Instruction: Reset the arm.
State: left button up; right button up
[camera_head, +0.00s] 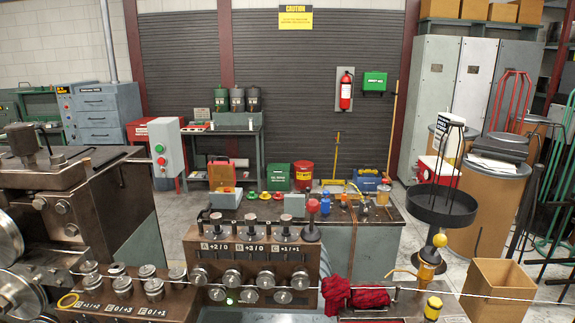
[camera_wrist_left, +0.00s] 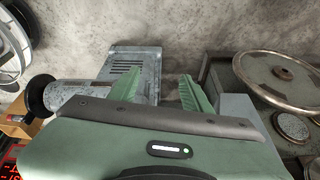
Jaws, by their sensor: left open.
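My left gripper (camera_wrist_left: 157,75) shows only in the left wrist view. Its two green ribbed fingers stand apart, with nothing held between them. Beyond the fingers is a grey box-shaped motor housing (camera_wrist_left: 138,62) with vent slots. My left arm is not visible in the head view, and my right gripper is in neither view. In the head view the spring coiler (camera_head: 95,200) fills the left side, with large rollers (camera_head: 15,290) at its edge.
A straightener block (camera_head: 250,256) with several knobs stands at the front centre, with a wire running right. A red cloth (camera_head: 370,297) lies beside it. A black round pan (camera_head: 440,207) and a cardboard box (camera_head: 498,290) are at right. A workbench (camera_head: 375,216) stands behind; floor shows around it.

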pick_arm(q)
jog(key=s+f+g+b, duration=0.2)
jog(key=s+f+b, duration=0.1)
jog(key=f, duration=2.8)
jog(key=s+a+f+b, duration=0.1)
jog(key=s+a+f, duration=0.2)
jog(key=s+f, duration=1.3)
jog(key=shift+g, duration=0.4)
